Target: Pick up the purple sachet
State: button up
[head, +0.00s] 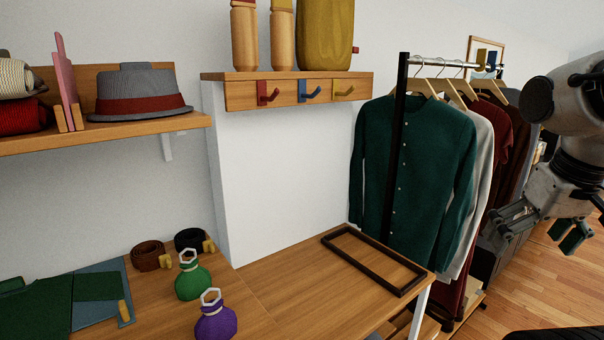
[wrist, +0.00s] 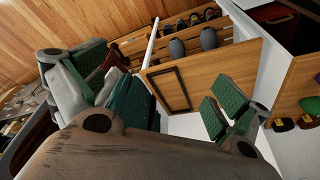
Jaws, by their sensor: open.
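The purple sachet (head: 216,322) stands on the wooden desk near the bottom of the head view, a rounded pouch with a pale ring at its neck. A similar green sachet (head: 193,281) stands just behind it, slightly left. My gripper (head: 545,228) is at the far right of the head view, open and empty, well apart from the purple sachet and beside the clothes rack. In the wrist view its green-padded fingers (wrist: 158,85) are spread wide.
The desk (head: 285,295) has a dark empty frame (head: 374,260) at its right end. Two rolled belts (head: 148,257) lie behind the sachets. A clothes rack (head: 402,130) stands between desk and gripper; shelves hang above.

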aim_at(218, 322)
jog(key=k+u, duration=0.1)
jog(key=u, duration=1.1)
